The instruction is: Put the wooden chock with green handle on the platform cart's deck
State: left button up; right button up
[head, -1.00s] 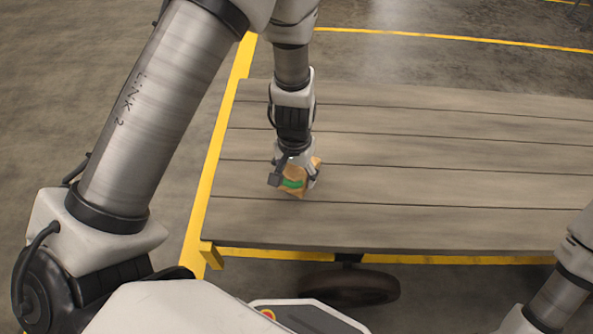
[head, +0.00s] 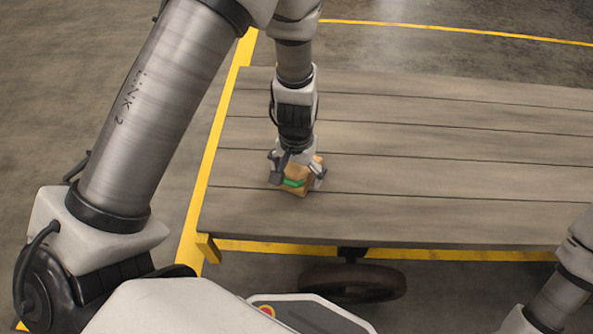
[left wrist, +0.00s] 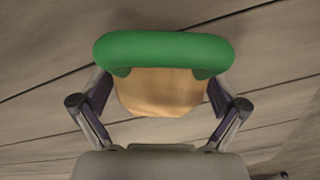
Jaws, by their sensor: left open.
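The wooden chock (head: 302,186) with its green handle (head: 293,183) is on the grey plank deck of the platform cart (head: 420,185), near the deck's left end. My left gripper (head: 297,178) is over the chock with its jaws open, one finger on each side. In the left wrist view the green handle (left wrist: 163,50) and the wooden body (left wrist: 160,92) lie between the spread fingers (left wrist: 160,110). The chock's underside is hidden. My right gripper is out of view; only part of my right arm shows at the lower right.
The cart has a yellow frame edge (head: 400,251) and a dark wheel (head: 352,282) under the near side. The rest of the deck is bare. Yellow lines (head: 450,34) mark the concrete floor (head: 70,60) around it.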

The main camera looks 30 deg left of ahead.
aim_at(297, 166)
pick_arm(q)
notch_tip(297, 166, up, 11)
jog(key=p, duration=0.6)
jog(key=shift+r, duration=0.65)
jog(key=shift+s+f, duration=0.1)
